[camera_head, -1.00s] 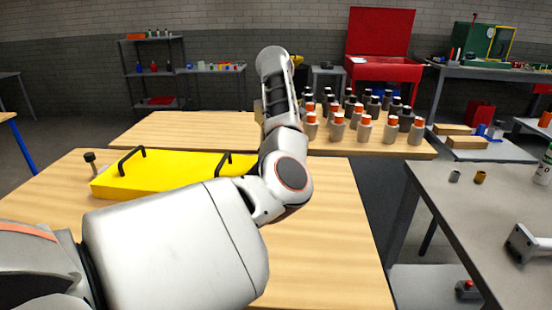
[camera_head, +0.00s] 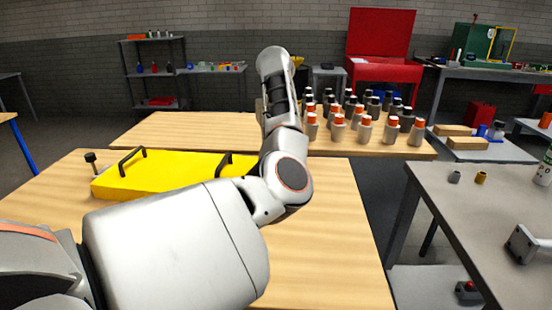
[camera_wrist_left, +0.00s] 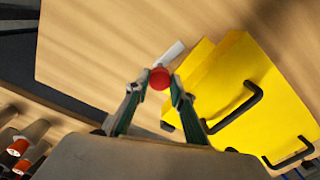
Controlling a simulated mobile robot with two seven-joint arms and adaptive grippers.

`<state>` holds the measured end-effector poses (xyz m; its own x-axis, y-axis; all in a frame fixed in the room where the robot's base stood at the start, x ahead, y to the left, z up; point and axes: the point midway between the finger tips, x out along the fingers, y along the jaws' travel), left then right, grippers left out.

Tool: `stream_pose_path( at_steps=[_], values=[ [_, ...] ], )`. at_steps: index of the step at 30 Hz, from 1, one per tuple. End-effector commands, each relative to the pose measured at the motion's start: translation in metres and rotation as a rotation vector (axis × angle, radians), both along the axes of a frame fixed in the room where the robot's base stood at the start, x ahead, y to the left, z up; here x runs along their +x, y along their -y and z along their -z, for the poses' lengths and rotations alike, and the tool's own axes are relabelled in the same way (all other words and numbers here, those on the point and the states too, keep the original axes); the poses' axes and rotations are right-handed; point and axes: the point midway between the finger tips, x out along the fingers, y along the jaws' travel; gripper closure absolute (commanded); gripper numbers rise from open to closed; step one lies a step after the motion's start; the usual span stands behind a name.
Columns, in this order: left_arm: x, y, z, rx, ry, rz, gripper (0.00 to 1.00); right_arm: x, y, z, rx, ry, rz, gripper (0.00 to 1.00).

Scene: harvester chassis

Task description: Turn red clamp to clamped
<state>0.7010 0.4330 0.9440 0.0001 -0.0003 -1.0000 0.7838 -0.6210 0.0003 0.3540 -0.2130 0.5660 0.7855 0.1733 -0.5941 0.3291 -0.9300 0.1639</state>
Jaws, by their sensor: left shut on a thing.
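The red clamp's round red knob (camera_wrist_left: 160,78) sits between the fingertips of my left gripper (camera_wrist_left: 154,90) in the left wrist view. The gripper is shut on it. A pale bar (camera_wrist_left: 172,54) extends from the knob toward the upper right, beside the yellow chassis cover (camera_wrist_left: 225,85). In the head view the yellow cover (camera_head: 165,173) lies on the wooden table, and my left arm hides the red clamp and my left gripper. My right gripper is not in view.
The cover carries black handles (camera_head: 132,160). A dark knob on a post (camera_head: 90,158) stands at its left corner. Several orange- and black-capped bottles (camera_head: 363,130) stand on the table behind. A grey table (camera_head: 470,215) is at the right. Bare wood (camera_head: 340,240) lies right of my arm.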

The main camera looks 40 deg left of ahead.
Motion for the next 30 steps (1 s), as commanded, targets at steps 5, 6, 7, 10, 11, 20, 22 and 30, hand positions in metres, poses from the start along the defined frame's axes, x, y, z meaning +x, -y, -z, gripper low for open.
stream_pose_path(
  at_steps=[5,6,7,10,11,20,22,30],
  values=[
    [0.0,0.0,0.0,0.001,0.001,0.164,0.98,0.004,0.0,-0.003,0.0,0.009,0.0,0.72],
    [0.0,0.0,-0.001,0.001,0.001,0.202,0.98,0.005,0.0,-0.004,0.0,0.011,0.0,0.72],
    [0.0,0.0,-0.001,0.001,0.001,0.231,0.98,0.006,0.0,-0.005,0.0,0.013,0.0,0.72],
    [0.0,-0.001,-0.001,0.001,0.0,0.327,0.98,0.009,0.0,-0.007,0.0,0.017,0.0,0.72],
    [0.0,-0.001,-0.001,0.001,0.0,0.355,0.98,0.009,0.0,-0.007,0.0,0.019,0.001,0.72],
    [0.0,0.0,-0.002,0.0,0.002,0.641,0.98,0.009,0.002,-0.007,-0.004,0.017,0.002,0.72],
    [0.0,0.0,-0.002,0.0,0.002,0.707,0.98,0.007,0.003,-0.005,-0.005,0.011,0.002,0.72],
    [0.0,0.0,-0.003,0.002,0.002,0.959,0.98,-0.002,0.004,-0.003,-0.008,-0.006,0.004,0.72]
  ],
)
